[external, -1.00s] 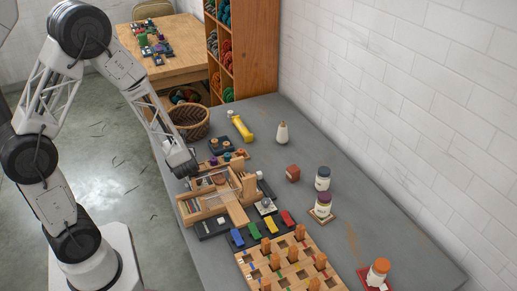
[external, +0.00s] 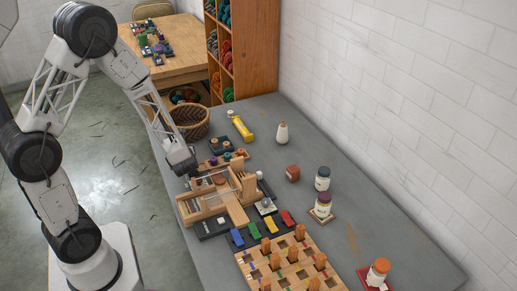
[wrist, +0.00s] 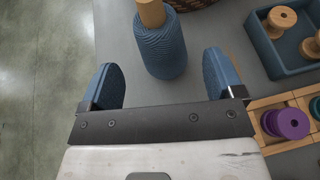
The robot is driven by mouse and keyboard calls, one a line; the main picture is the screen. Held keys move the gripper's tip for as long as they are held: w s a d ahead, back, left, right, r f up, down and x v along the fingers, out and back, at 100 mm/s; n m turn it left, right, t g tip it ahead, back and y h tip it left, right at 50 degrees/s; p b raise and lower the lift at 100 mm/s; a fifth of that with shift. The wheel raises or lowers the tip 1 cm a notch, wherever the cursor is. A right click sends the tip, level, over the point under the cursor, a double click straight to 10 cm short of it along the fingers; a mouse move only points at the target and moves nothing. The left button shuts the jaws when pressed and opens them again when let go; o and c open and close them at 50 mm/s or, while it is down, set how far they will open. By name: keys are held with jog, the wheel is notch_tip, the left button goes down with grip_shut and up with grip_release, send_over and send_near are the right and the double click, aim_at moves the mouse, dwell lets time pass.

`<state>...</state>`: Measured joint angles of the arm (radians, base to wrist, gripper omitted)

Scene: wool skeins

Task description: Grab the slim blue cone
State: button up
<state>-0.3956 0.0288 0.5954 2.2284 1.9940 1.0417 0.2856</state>
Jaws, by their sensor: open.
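The slim blue cone (wrist: 160,48), wound in blue yarn with a tan wooden tip, shows at the top middle of the wrist view. It lies on the grey table, or stands on it; the angle does not make this clear. My gripper (wrist: 162,78) is open and empty, with one blue-padded finger on each side and the cone centred between and slightly beyond them. No contact shows. In the external view my gripper (external: 183,168) is over the table's left edge, and I cannot make out the blue cone there; the arm likely hides it.
A wicker basket (external: 190,122) is just beyond the cone. A blue tray (wrist: 277,63) with wooden spools and a wooden rack (wrist: 264,106) with a purple spool (wrist: 287,123) are close on the right. The floor drops away left of the table edge.

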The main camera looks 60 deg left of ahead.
jog(key=shift+a, duration=0.1)
jog(key=shift+x, duration=2.5)
jog(key=c, duration=1.1)
jog(key=shift+r, duration=0.2)
jog(key=shift+r, duration=0.8)
jog(key=shift+s+r, duration=0.1)
jog(key=shift+r, duration=0.7)
jog(key=s+d, duration=0.3)
jog(key=s, duration=0.1)
jog(key=s+d+r, duration=0.1)
jog(key=s+d, duration=0.2)
jog(key=s, duration=0.1)
jog(key=s+d, duration=0.4)
jog(key=shift+s+r, duration=0.1)
jog(key=shift+r, duration=0.05)
